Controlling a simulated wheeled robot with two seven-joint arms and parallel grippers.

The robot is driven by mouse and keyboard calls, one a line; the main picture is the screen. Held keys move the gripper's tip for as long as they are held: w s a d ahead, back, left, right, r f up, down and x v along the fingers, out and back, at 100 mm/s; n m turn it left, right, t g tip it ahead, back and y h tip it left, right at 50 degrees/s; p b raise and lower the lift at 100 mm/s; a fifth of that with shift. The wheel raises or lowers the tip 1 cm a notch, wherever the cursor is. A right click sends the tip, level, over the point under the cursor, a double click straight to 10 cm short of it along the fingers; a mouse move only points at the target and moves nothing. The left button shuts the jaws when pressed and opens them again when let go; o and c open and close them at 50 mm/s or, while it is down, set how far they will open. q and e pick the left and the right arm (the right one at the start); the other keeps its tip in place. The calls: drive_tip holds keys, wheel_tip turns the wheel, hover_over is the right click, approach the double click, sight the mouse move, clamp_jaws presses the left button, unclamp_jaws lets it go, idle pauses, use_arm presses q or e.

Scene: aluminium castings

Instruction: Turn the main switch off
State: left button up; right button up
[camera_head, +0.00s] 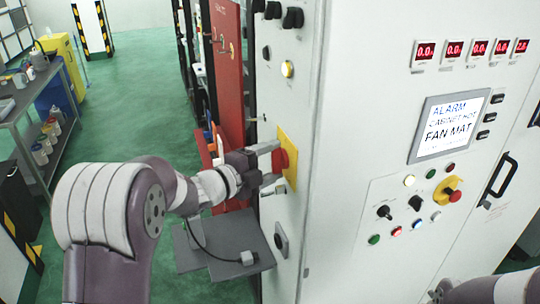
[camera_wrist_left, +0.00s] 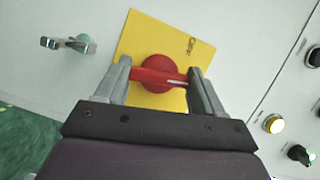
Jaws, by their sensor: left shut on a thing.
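The main switch is a red rotary knob (camera_head: 281,159) on a yellow plate (camera_head: 291,142), on the narrow side of the white cabinet. My left gripper (camera_head: 275,164) is at the plate, with its fingers around the knob. In the left wrist view the red knob (camera_wrist_left: 157,72) has a bar handle reaching from one finger to the other, and my left gripper (camera_wrist_left: 158,82) is shut on it. The yellow plate (camera_wrist_left: 150,28) looks tilted there, with small dark lettering near its upper right. Part of my right arm shows at the bottom right of the head view; its gripper is out of sight.
The cabinet front (camera_head: 385,80) carries red number displays, a screen (camera_head: 450,125) with an alarm message, and a red-and-yellow button (camera_head: 448,190). A grey shelf (camera_head: 245,240) with a cable sits below my left gripper. Green floor (camera_head: 140,120) is open behind.

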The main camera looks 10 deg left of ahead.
use_arm(q)
drive_tip(key=n+g+p, duration=0.1)
drive_tip(key=n+p, duration=0.2)
drive_tip(key=p, duration=0.2)
drive_tip(key=n+g+p, duration=0.2)
drive_tip(key=p, duration=0.4)
drive_tip(key=shift+r+n, duration=0.4)
drive_tip(key=shift+f+n+g+p, duration=0.2)
drive_tip(key=shift+n+g+p, duration=0.4)
drive_tip(key=shift+p, duration=0.75)
drive_tip(key=shift+w, duration=0.1)
drive_tip(key=o, duration=1)
drive_tip(key=shift+o, duration=0.2)
drive_tip(key=shift+r, duration=0.1)
drive_tip(key=shift+s, duration=0.2)
